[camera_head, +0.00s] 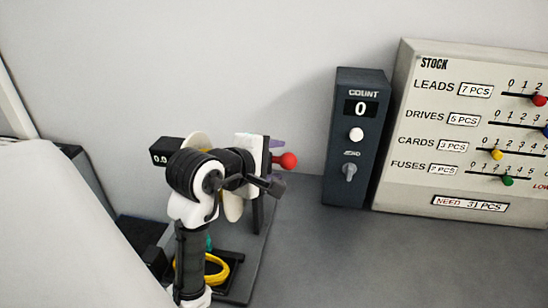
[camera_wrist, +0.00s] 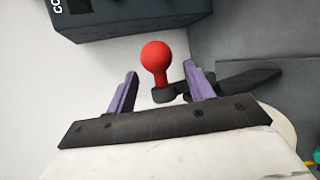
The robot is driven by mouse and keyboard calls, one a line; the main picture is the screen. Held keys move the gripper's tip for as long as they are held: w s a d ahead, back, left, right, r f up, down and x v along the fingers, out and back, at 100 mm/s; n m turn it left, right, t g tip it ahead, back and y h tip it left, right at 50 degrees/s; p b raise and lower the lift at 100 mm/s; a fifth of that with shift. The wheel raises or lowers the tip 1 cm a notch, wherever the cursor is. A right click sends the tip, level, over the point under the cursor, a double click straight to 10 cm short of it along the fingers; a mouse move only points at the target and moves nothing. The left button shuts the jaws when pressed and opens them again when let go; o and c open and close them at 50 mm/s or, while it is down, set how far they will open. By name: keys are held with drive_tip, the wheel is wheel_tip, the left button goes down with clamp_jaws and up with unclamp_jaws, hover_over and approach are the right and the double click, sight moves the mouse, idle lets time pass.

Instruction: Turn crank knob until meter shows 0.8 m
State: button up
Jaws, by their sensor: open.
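The crank knob (camera_head: 289,160) is a red ball on a short stem, just right of my gripper (camera_head: 276,152) in the head view. In the wrist view the red knob (camera_wrist: 157,55) stands on a dark crank arm (camera_wrist: 228,84). My gripper (camera_wrist: 160,70) is open, its two purple fingers on either side of the knob's stem with gaps. The ball extends beyond the fingertips in this view. The black meter (camera_head: 160,156) reads about 0.0; its right part is hidden behind my arm. Much of the crank stand is also hidden by my arm.
A dark counter box (camera_head: 337,150) showing 0 stands on the grey bench right of the knob. A pale stock board (camera_head: 400,190) with coloured sliders stands further right. A yellow coil (camera_head: 222,275) lies on a black base below my arm. The bench front (camera_head: 380,260) is clear.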

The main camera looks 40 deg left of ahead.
drive_tip(key=shift+w, duration=0.15)
drive_tip(key=shift+c, duration=0.3)
drive_tip(key=c, duration=0.9)
drive_tip(key=shift+w+a+f, duration=0.2)
drive_tip(key=shift+w+a, duration=0.15)
drive_tip(key=shift+w, duration=0.2)
drive_tip(key=shift+w+a+f, duration=0.2)
drive_tip(key=shift+w+a, duration=0.15)
drive_tip(key=shift+w, duration=0.2)
drive_tip(key=shift+w+f, duration=0.1)
drive_tip(key=shift+w+a+f, duration=0.4)
drive_tip(key=shift+w+f, duration=0.2)
drive_tip(key=shift+w, duration=0.05)
